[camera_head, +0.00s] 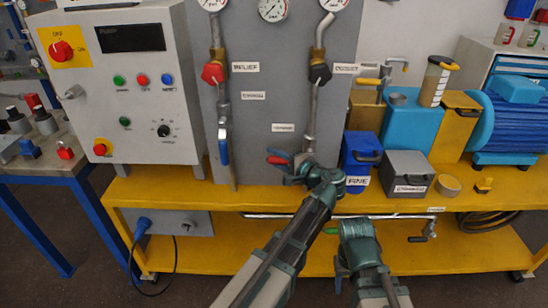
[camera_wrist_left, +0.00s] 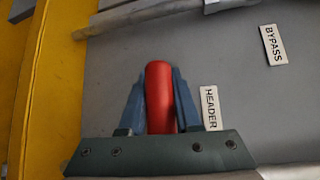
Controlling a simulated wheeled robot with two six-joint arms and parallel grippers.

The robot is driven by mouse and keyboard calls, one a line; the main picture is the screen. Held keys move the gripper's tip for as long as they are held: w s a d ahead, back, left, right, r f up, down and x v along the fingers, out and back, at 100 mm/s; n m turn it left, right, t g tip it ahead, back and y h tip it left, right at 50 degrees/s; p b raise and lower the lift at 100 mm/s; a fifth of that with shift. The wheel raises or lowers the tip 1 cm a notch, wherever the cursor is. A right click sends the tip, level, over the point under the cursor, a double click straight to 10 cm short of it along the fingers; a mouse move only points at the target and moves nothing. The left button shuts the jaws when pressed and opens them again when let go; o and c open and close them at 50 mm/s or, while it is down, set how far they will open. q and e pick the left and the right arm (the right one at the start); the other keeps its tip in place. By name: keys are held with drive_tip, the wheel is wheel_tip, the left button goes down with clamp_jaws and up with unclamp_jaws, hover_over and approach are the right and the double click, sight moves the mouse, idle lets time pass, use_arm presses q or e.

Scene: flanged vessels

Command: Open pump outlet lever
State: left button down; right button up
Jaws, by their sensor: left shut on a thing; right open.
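A red lever handle (camera_head: 277,160) sticks out to the left at the lower end of the right-hand pipe (camera_head: 311,115) on the grey panel. My left gripper (camera_head: 292,163) is shut on this handle. In the left wrist view the red handle (camera_wrist_left: 160,97) stands between the two blue-grey fingers, beside a plate reading HEADER (camera_wrist_left: 210,107). The valve body is mostly hidden by my gripper. A blue lever (camera_head: 223,146) hangs downward on the left-hand pipe. I cannot read a pump outlet label. My right gripper (camera_head: 355,226) is open, low in front of the yellow bench edge.
A control box (camera_head: 128,85) stands left on the yellow bench (camera_head: 260,196). Red (camera_head: 213,72) and black (camera_head: 320,73) knobs sit higher on the pipes. A blue bin (camera_head: 360,160) and grey box (camera_head: 406,172) stand close right. A crank rod (camera_head: 400,216) runs along the bench front.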

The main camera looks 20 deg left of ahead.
use_arm(q)
drive_tip(key=shift+f, duration=0.15)
idle(0.8)
drive_tip(key=d+f+n+h, duration=0.2)
drive_tip(key=f+h, duration=0.1)
drive_tip(key=w+d+f+n+h+p, duration=0.1)
drive_tip(key=d+f+n+h, duration=0.1)
drive_tip(key=f+h, duration=0.1)
drive_tip(key=w+d+f+n+h+p, duration=0.1)
drive_tip(key=d+f+n+h, duration=0.1)
drive_tip(key=d+f+h, duration=0.1)
drive_tip(key=shift+d+f+h, duration=0.1)
drive_tip(key=shift+f+h, duration=0.4)
drive_tip(key=shift+h, duration=0.2)
drive_tip(key=shift+w+d+f+n+t+h, duration=0.15)
drive_tip(key=shift+d+n+t+h, duration=0.15)
drive_tip(key=shift+d+h, duration=0.2)
drive_tip(key=shift+w+d+f+n+t+h, duration=0.1)
drive_tip(key=shift+d+f+n+t+h, duration=0.1)
drive_tip(key=shift+d+n+h, duration=0.25)
drive_tip(key=shift+w+d+n+h, duration=0.2)
drive_tip(key=shift+d+h, duration=0.2)
drive_tip(key=shift+d, duration=0.15)
drive_tip(key=shift+w+d+n+h, duration=0.1)
drive_tip(key=shift+d+n+h, duration=0.05)
drive_tip(key=shift+d+h, duration=0.3)
drive_tip(key=shift+d+r, duration=0.1)
drive_tip(key=c, duration=0.6)
unclamp_jaws()
